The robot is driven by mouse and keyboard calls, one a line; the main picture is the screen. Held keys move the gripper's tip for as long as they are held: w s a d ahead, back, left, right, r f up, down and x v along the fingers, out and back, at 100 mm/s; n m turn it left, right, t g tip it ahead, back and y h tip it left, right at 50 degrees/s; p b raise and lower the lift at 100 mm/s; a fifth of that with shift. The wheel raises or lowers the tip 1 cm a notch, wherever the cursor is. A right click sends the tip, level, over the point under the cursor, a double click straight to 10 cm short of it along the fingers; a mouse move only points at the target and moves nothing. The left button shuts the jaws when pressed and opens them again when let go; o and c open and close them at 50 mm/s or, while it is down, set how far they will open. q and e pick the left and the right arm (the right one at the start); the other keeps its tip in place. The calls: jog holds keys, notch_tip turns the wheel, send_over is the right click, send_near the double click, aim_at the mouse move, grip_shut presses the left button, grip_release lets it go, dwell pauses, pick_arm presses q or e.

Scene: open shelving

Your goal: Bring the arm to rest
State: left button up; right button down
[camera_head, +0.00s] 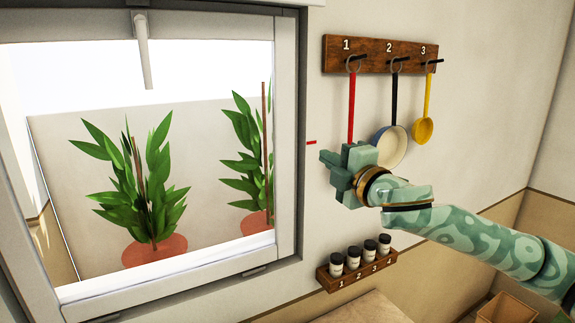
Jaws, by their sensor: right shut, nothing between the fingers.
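My right arm (470,230) comes in from the lower right and reaches across in front of the wall. Its green gripper (334,172) points left, shut and empty. It is in front of the lower end of a red-handled utensil (351,108), whose head is hidden behind it. My left gripper is not in view.
A wooden hook rack (375,53) numbered 1 to 3 holds the red-handled utensil, a black-handled pan (391,148) and a yellow ladle (423,130). Below, a small wooden rack (328,284) holds several jars. A window (287,140) with potted plants behind is at left.

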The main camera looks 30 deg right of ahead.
jog(key=s+a+f+m+g+h, duration=0.1)
jog(key=s+a+f+m+g, duration=0.15)
jog(key=f, duration=0.75)
jog(key=s+a+f+m+g, duration=0.15)
jog(key=a+f, duration=0.25)
jog(key=f, duration=0.6)
jog(key=s+f+m+g+h, duration=0.4)
jog(key=s+f+m+g, duration=0.35)
jog(key=s+f, duration=1.2)
jog(key=s+a+f+g+y+b, duration=0.15)
jog(key=f+b, duration=0.25)
jog(key=f, duration=1.1)
jog(key=s+a+f+g+y+b, duration=0.15)
jog(key=f+b, duration=0.35)
jog(key=f, duration=1)
jog(key=s+f+m+g+b, duration=0.1)
jog(key=s+f+b, duration=0.3)
jog(key=s+f, duration=0.7)
jog(key=s+f+m+g+y+b, duration=0.1)
jog(key=s+f+b, duration=0.4)
jog(key=s+f, duration=0.6)
notch_tip(320, 180, down, 6)
jog(key=shift+a+f+m+g+y, duration=0.2)
jog(key=shift+a+m+g+y, duration=0.15)
jog(key=shift+m+g, duration=0.25)
